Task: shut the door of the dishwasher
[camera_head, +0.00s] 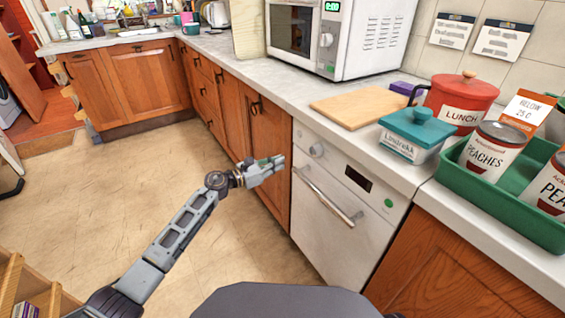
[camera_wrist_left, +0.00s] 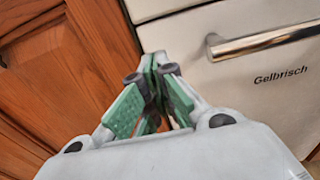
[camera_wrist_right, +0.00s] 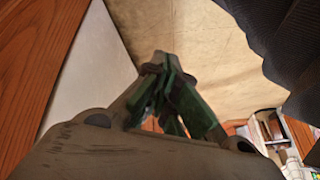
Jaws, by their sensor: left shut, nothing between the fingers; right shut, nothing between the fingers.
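The dishwasher (camera_head: 345,200) is white, with a dial, dark display and green button along its top. Its door (camera_head: 325,225) looks upright and about flush with the cabinets; I cannot tell whether a small gap is left. A metal bar handle (camera_head: 328,197) crosses the door and shows in the left wrist view (camera_wrist_left: 265,42). My left gripper (camera_head: 281,162) is shut and empty, near the dishwasher's upper left edge, left of the handle; contact cannot be told. My right gripper (camera_wrist_right: 160,62) is shut and empty beside a white panel; the head view does not show it.
The counter above holds a cutting board (camera_head: 366,104), a teal-lidded box (camera_head: 416,131), a red canister (camera_head: 460,100), a green tray (camera_head: 510,205) with cans, and a microwave (camera_head: 340,35). Wooden cabinets (camera_head: 265,150) flank the dishwasher. The floor (camera_head: 120,200) to the left is clear.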

